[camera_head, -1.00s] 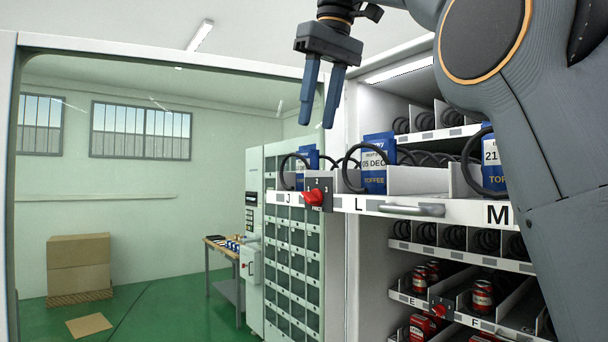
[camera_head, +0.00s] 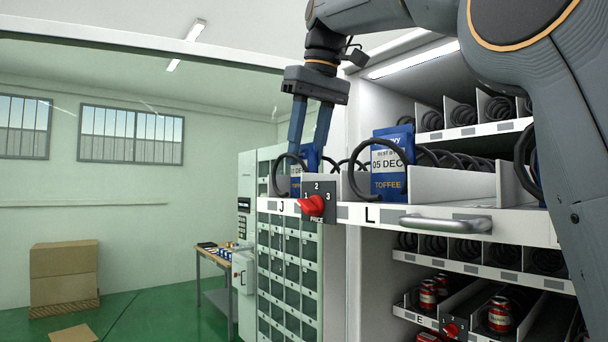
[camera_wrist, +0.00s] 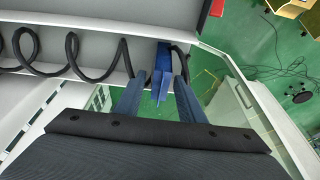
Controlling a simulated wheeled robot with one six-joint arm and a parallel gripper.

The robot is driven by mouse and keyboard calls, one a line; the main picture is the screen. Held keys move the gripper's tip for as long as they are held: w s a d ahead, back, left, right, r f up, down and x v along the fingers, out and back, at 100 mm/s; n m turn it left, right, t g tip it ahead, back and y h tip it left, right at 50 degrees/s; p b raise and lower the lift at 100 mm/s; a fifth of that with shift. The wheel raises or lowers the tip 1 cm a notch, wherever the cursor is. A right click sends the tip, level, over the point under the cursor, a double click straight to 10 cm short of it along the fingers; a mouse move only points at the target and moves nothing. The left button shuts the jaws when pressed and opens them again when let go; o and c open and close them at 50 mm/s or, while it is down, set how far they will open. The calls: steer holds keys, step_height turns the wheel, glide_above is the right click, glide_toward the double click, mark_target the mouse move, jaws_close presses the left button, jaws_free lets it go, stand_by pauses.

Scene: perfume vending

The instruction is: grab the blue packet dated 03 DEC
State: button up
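A blue packet (camera_head: 311,158) stands in slot J of the pulled-out shelf, behind a black coil. Its label is mostly hidden by my finger, the coil and the price block, so I cannot read its full date. My gripper (camera_head: 310,143) points down over slot J with its fingers apart. In the wrist view the blue packet (camera_wrist: 162,76) shows edge-on between the two fingertips, with gaps at the sides. Another blue packet (camera_head: 390,182) in slot L reads 05 DEC, TOFFEE.
The shelf front carries a red price knob (camera_head: 311,206) between J and L and a metal handle (camera_head: 445,223). A black coil (camera_wrist: 85,55) runs along the slot beside thin white dividers. Red cans (camera_head: 428,294) stand on a lower shelf.

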steer(key=shift+p+x, duration=1)
steer(key=shift+x, duration=1.65)
steer(key=shift+c, duration=0.4)
steer(key=c, duration=0.8)
